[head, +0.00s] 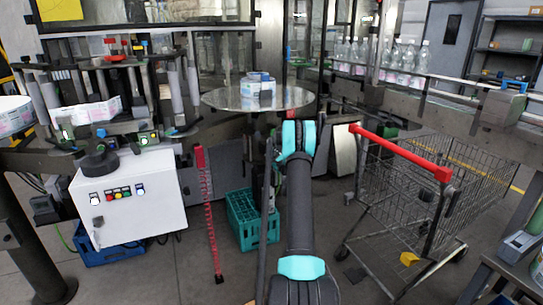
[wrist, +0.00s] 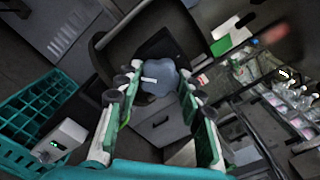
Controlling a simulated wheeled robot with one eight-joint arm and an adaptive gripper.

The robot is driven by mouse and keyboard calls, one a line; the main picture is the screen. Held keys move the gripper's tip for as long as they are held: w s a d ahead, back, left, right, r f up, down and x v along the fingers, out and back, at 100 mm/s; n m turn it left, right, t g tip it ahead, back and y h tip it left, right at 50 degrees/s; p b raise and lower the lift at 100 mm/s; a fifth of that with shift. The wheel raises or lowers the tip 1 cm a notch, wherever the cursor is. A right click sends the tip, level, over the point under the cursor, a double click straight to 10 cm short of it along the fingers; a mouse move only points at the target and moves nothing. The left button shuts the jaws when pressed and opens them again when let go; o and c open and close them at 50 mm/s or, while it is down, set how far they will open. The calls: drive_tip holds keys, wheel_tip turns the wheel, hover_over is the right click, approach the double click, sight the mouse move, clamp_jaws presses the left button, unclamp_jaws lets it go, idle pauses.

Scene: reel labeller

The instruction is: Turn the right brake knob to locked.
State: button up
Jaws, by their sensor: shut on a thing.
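A blue-grey lobed knob (wrist: 165,72) with a short white pointer mark sits on a dark housing in the upper middle of the wrist view. I take it as the right brake knob. The pointer lies nearly level in the picture, toward the knob's left side. My gripper (wrist: 160,90) has one finger on each side of the knob, shut on it. In the head view my arm runs up the middle and hides the gripper and this knob.
A green and white label (wrist: 222,45) is right of the knob. In the head view, a green crate (head: 247,220) stands on the floor left of my arm, a red-handled cart (head: 430,205) on the right, and a white control box (head: 130,215) at left. Bottles (head: 400,58) line the conveyor.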

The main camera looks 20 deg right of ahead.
drive_tip(key=shift+m, duration=0.9)
drive_tip(key=o, duration=1.1)
drive_tip(key=shift+o, duration=0.2)
drive_tip(key=shift+s, duration=0.1)
drive_tip(key=s, duration=1.1)
drive_tip(key=shift+s+d, duration=0.2)
drive_tip(key=shift+s, duration=0.2)
